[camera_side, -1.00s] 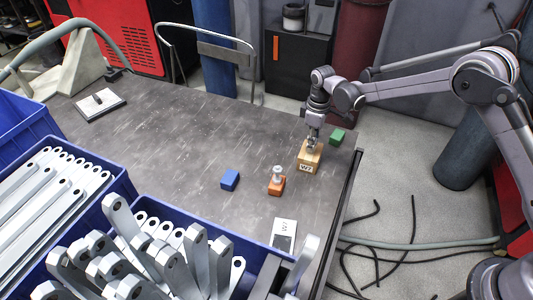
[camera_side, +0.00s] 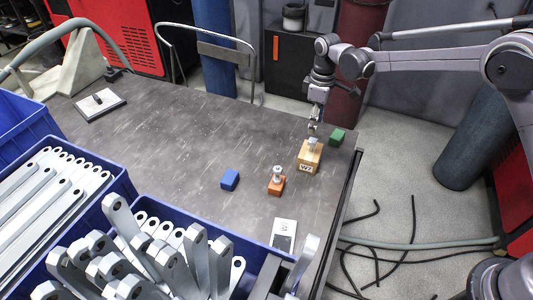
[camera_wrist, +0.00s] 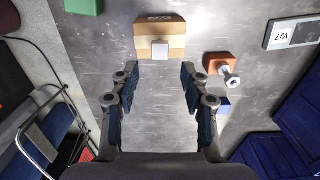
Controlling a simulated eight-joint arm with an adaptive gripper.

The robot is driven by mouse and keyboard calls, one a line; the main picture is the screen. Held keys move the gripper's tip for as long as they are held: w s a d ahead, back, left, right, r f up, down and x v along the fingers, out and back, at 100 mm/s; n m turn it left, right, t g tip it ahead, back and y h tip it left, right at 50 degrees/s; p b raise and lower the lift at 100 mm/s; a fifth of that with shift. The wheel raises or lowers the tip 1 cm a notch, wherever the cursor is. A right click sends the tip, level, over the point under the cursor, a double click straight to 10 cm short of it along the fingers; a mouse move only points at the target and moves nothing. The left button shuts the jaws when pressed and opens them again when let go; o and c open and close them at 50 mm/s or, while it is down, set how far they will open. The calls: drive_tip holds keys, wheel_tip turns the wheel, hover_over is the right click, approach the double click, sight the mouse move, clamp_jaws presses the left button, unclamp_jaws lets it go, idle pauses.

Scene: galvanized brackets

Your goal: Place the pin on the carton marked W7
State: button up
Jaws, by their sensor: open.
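The carton marked W7 (camera_side: 307,163) stands upright near the table's right edge; it also shows at the top of the wrist view (camera_wrist: 175,46). A small pale, square-topped piece, seemingly the pin (camera_wrist: 159,50), rests on top of the carton; in the side view it (camera_side: 312,143) sits just below my gripper (camera_side: 314,128). My gripper is open and empty, its fingers spread apart in the wrist view (camera_wrist: 159,76). The fingertips are clear of the carton. How the piece's lower end meets the carton is hard to see.
An orange block (camera_side: 276,186) with a bolt-like metal piece (camera_side: 277,172) on it stands left of the carton. A blue block (camera_side: 230,179), a green block (camera_side: 337,136) and a W7 card (camera_side: 284,235) lie around. Blue bins (camera_side: 128,190) hold brackets. The table's middle is clear.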

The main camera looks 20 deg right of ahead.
sight(313, 140)
drive_tip(key=s+d+r+m+t, duration=0.3)
drive_tip(key=s+d+r+m, duration=0.15)
drive_tip(key=s+r, duration=0.85)
drive_tip(key=s+d+m+t, duration=0.2)
drive_tip(key=s, duration=0.5)
drive_tip(key=s+d+m+t, duration=0.2)
drive_tip(key=s+d, duration=0.1)
drive_tip(key=s, duration=0.5)
drive_tip(key=shift+f, duration=0.25)
